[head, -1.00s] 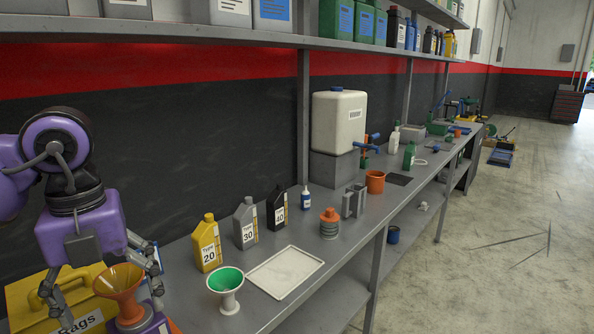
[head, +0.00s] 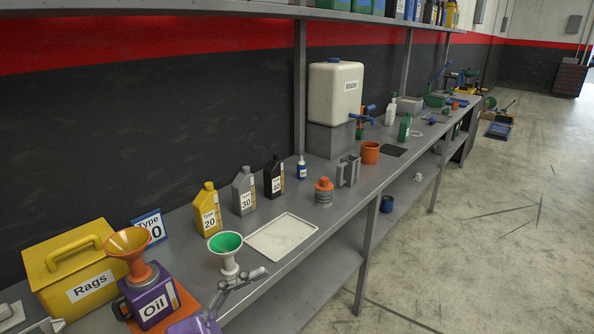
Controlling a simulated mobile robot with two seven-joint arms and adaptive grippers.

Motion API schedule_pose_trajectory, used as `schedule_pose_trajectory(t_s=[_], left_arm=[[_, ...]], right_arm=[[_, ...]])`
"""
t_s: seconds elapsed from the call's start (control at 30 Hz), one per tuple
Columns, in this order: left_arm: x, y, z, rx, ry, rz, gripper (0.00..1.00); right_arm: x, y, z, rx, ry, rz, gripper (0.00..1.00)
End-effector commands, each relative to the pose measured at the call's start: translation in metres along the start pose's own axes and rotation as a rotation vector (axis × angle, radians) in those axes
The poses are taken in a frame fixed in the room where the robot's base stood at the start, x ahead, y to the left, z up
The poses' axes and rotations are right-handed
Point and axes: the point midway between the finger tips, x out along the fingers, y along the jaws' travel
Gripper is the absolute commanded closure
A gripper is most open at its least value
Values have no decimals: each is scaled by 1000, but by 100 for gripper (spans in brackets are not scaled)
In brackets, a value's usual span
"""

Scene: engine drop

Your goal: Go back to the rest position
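My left gripper (head: 240,285) is at the bottom edge, over the near part of the bench, right of the oil bottle. Its purple palm is cut off by the frame. One finger shows, splayed out from the palm with nothing against it, and the gripper looks open. The purple oil bottle (head: 154,307) stands on the bench with an orange funnel (head: 128,243) upright on its top. The gripper is apart from both. A green and white funnel (head: 226,245) stands just behind the gripper. My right gripper is not in view.
A yellow rags box (head: 62,260) stands left of the oil bottle. Yellow, grey and black jugs (head: 244,192) line the bench's rear. A white tray (head: 282,235) lies right of the green funnel. The floor (head: 480,240) at right is clear.

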Motion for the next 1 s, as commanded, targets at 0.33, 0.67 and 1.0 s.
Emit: schedule_pose_trajectory(t_s=[0.33, 0.67, 1.0], left_arm=[[-175, 84, 147, -411, -722, -701, 17], [-296, 258, 163, -769, -1236, -827, 17], [-315, 302, 154, -862, -1338, -821, 17]], right_arm=[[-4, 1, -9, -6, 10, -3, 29], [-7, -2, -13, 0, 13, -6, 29], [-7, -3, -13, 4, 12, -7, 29]])
